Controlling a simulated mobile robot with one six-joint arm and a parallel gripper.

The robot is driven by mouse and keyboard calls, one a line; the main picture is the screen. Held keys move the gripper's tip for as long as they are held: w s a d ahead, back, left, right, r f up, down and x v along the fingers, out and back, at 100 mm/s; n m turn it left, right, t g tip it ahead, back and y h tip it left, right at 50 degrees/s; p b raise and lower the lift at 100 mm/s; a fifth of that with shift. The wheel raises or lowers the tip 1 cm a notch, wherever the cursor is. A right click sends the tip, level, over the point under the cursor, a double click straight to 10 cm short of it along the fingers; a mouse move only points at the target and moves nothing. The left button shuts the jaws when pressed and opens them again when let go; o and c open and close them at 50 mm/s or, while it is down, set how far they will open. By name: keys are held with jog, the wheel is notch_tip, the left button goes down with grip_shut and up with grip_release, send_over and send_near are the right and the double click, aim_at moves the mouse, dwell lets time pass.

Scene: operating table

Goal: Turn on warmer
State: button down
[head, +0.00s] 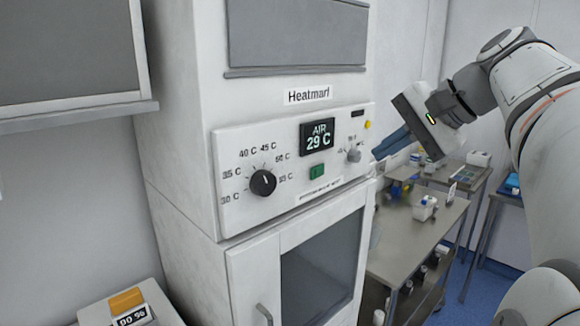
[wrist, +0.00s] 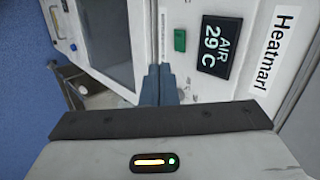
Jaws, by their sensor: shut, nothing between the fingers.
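The warmer (head: 180,160) is a tall white cabinet labelled "Heatmarl". Its control panel (head: 230,206) has a black temperature dial (head: 263,183), a display (head: 317,137) reading "AIR 29 C", a green switch (head: 316,172) and a small grey knob (head: 354,155). In the wrist view the display (wrist: 217,46) and green switch (wrist: 180,40) appear turned sideways. My gripper (head: 378,153) has blue fingers, shut and empty, at the right edge of the panel near the grey knob. In the wrist view the fingers (wrist: 158,84) point toward the panel. Whether they touch it I cannot tell.
The warmer's lower door (head: 240,276) has a dark window and a handle. Steel tables (head: 400,258) with small containers stand to the right. A white device with an orange part (head: 126,300) is at the lower left. A grey-fronted cabinet (head: 65,50) hangs at the upper left.

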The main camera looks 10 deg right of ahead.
aim_at(314, 179)
jog(key=shift+w+a+r+p+x, duration=0.25)
jog(key=shift+r+p+x, duration=0.15)
jog(key=shift+x, duration=1.75)
jog(key=shift+w+a+r+p+x, duration=0.15)
jog(key=shift+a+r+p+x, duration=0.2)
jog(key=shift+x, duration=1.8)
jog(key=shift+w+a+r+p+x, duration=0.25)
jog(key=shift+p+x, duration=0.2)
jog(key=shift+x, duration=1.75)
